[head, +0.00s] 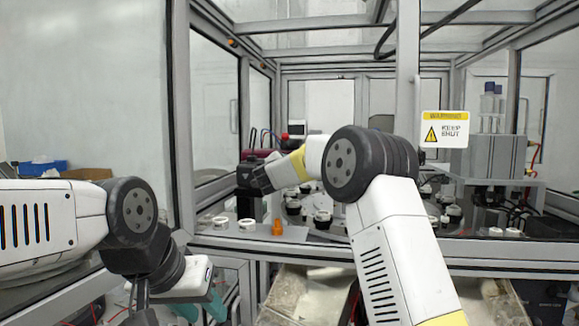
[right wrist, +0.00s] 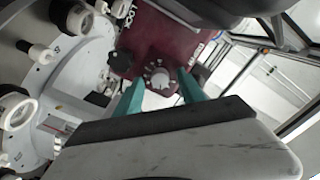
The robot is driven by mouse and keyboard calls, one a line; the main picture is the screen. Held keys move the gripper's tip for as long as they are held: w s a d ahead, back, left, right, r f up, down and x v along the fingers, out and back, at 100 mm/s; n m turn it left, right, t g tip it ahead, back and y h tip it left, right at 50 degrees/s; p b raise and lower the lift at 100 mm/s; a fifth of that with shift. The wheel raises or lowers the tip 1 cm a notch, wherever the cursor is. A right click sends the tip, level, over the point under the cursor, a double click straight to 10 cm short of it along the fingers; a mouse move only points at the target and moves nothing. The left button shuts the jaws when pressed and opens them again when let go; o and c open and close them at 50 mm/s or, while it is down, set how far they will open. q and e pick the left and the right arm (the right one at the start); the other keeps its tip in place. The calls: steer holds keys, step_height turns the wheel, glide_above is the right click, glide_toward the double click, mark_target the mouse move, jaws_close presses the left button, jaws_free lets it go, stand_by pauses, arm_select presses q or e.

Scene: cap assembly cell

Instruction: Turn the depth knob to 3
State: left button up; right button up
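In the right wrist view a dark red panel (right wrist: 160,40) carries a small pale round knob (right wrist: 158,78) with marks around it. I cannot read the marks or its setting. My right gripper (right wrist: 160,92) is open, with its teal fingers apart on either side of the knob in the picture. I cannot tell whether they touch it. In the head view the right arm reaches into the cell towards the dark red device (head: 253,156), and its fingers are hidden. My left gripper (head: 203,307) is open and low at the left, outside the cell, with nothing seen in it.
Dark knobs sit left (right wrist: 96,77) and right (right wrist: 201,73) of the pale knob. An orange part (head: 277,227) and white rings (head: 246,225) stand on the cell's table.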

steer(key=s+a, duration=0.1)
steer(key=s, duration=0.6)
steer(key=shift+s+a, duration=0.25)
steer(key=shift+s, duration=0.05)
steer(key=s+d+r+n+g+y, duration=0.1)
steer(key=s+d+n+y, duration=0.1)
steer(key=s+n+y, duration=0.35)
steer(key=s+d+r+n+g+y, duration=0.1)
steer(key=s+d+r+n+y, duration=0.15)
steer(key=s, duration=0.55)
steer(key=s+d+f+n+g, duration=0.1)
steer(key=s+d+f+g, duration=0.2)
steer(key=s+f, duration=0.3)
steer(key=s+d+f+n+g+h, duration=0.1)
steer(key=s+f, duration=0.6)
steer(key=s, duration=0.8)
steer(key=s+d+f+n+g+h, duration=0.1)
steer(key=s+d+f+g, duration=0.4)
steer(key=s, duration=0.5)
step_height(320, 180, down, 2)
steer(key=d+n, duration=0.1)
steer(key=d, duration=0.1)
steer(key=shift+s+d+n, duration=0.3)
steer(key=shift+d, duration=0.05)
